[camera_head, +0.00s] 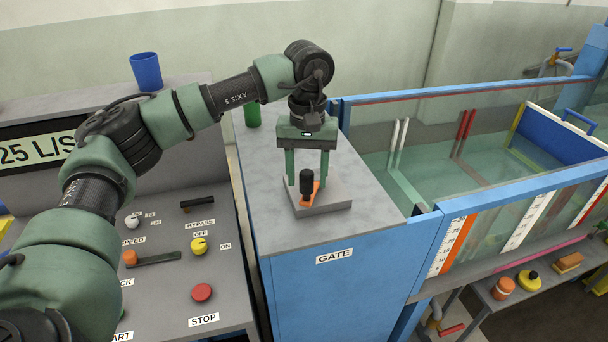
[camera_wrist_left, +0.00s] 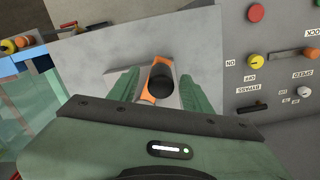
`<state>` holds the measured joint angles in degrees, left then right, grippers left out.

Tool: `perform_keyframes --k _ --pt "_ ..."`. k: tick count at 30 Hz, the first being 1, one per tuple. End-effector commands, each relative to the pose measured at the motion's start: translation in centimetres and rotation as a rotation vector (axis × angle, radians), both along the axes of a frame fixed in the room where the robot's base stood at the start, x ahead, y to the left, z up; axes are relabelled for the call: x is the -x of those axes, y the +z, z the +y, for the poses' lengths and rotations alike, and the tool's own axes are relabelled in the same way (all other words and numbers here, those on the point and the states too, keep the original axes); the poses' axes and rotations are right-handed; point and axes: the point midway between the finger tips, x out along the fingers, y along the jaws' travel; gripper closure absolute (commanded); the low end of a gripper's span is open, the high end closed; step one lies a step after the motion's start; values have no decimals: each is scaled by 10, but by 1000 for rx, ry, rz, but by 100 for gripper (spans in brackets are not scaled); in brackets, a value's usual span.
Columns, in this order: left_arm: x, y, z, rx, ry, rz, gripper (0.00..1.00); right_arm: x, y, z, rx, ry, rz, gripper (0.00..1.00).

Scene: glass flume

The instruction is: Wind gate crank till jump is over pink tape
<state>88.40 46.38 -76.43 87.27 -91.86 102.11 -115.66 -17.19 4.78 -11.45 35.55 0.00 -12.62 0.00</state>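The gate crank has an orange arm (camera_head: 312,194) and an upright black knob (camera_head: 306,182). It sits on a grey block (camera_head: 338,196) on top of the blue cabinet labelled GATE. My left gripper (camera_head: 307,178) points down over it, open, with one finger on each side of the knob. The left wrist view shows the black knob (camera_wrist_left: 161,82) between the spread fingers (camera_wrist_left: 158,92), with gaps beside it. The glass flume (camera_head: 437,210) is at the right with greenish water (camera_head: 425,176). A thin pink strip (camera_head: 540,248) runs along its lower front. I cannot make out the jump. My right gripper is out of view.
A green cup (camera_head: 252,115) and a blue cup (camera_head: 146,71) stand behind. A low shelf at the right holds small items (camera_head: 528,279).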

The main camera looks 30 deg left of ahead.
Motion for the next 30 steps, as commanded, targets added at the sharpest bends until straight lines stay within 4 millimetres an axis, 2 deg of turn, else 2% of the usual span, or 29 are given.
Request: perform_keyframes --k 11,24,30 --pt "0 4 0 -1 0 1 50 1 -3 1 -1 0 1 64" --pt "-1 69 -1 0 0 1 50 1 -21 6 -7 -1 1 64" --pt "0 78 0 0 -1 2 50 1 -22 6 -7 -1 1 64"
